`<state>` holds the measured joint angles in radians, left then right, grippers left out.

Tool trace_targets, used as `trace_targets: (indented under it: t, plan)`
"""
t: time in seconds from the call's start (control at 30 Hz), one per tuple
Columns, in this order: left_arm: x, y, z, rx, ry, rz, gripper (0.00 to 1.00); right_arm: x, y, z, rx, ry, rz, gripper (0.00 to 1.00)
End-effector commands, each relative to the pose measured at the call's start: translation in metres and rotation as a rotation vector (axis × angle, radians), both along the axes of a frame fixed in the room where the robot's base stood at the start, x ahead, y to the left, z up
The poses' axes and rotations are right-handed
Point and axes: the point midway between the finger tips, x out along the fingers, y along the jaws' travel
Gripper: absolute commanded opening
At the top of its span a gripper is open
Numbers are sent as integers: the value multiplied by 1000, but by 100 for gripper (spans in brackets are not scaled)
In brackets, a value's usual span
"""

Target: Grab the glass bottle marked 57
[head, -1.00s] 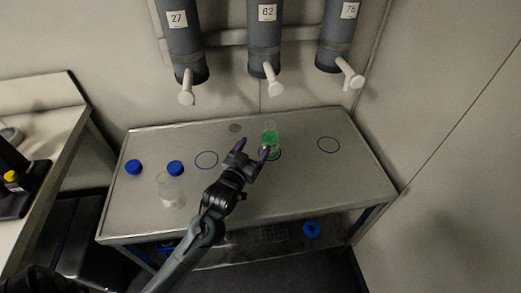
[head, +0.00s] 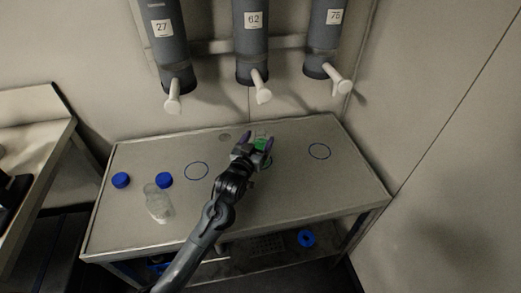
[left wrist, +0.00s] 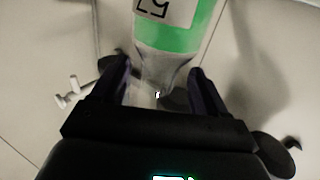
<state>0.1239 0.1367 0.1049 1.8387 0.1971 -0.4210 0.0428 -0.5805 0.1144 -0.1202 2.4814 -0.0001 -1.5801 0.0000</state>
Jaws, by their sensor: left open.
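A glass bottle with green contents (head: 261,145) stands on the metal table below the middle tank, largely hidden by my left gripper in the head view. In the left wrist view the bottle (left wrist: 175,35) shows a white label cut off by the top edge, so I cannot read its number in full. My left gripper (head: 257,139) is open at the bottle. In the left wrist view the fingers (left wrist: 158,70) lie on either side of its clear narrowing part, with gaps visible. A second, clear bottle (head: 158,203) stands at the left of the table. My right gripper is not in view.
Two blue caps (head: 164,180) (head: 121,180) lie near the clear bottle. Grey tanks marked 27 (head: 168,55) and 62 (head: 252,50), plus a third (head: 323,40), hang above with white taps. Blue circles mark the table (head: 350,190); its right side is clear.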

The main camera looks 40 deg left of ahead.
Motion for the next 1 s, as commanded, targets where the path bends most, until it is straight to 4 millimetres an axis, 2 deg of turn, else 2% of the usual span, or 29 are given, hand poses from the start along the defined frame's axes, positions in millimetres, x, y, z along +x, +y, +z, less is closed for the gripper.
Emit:
trace_targets:
  t: [0.2, 0.5, 0.9, 1.0]
  plan:
    - [21, 6, -1, 1, 1, 0, 74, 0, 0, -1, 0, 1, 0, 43]
    - [23, 7, 0, 1, 0, 0, 72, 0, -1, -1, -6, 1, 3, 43]
    - [23, 7, -1, 1, 1, 0, 11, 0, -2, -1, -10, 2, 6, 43]
    - [23, 7, -1, 1, 1, 0, 0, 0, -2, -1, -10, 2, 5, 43]
